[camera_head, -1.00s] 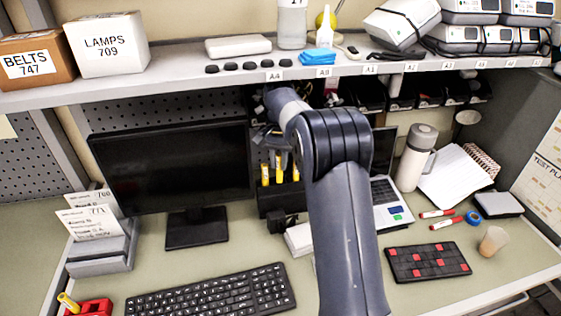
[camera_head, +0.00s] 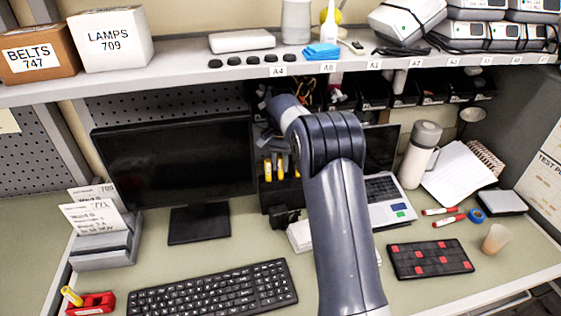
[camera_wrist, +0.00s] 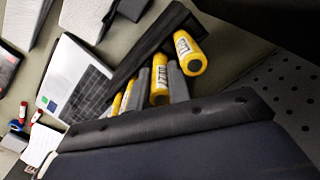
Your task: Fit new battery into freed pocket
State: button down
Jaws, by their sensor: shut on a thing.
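My gripper (camera_wrist: 160,84) has its two grey fingers shut on a yellow battery (camera_wrist: 159,78) with a printed label. Another yellow battery (camera_wrist: 188,52) stands just to its right in the wrist view, and more yellow ones (camera_wrist: 127,96) show to the left. They are by a black rack (camera_wrist: 150,47). In the head view yellow batteries (camera_head: 267,171) show at the rack below my gripper (camera_head: 276,145), which is partly hidden by my arm. I cannot tell whether the held battery is clear of the rack. No freed pocket can be made out.
A red holder (camera_head: 92,303) with a yellow battery (camera_head: 71,296) is at the lower left. A monitor (camera_head: 172,165) stands left of the rack, a laptop (camera_head: 390,197) right of it. The shelf (camera_head: 170,78) overhangs my gripper. A keyboard (camera_head: 212,291) lies in front.

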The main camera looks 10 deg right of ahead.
jog(key=shift+f, duration=0.3)
dwell(0.6)
jog(key=c, duration=1.2)
grip_release()
jog(key=shift+c, duration=0.2)
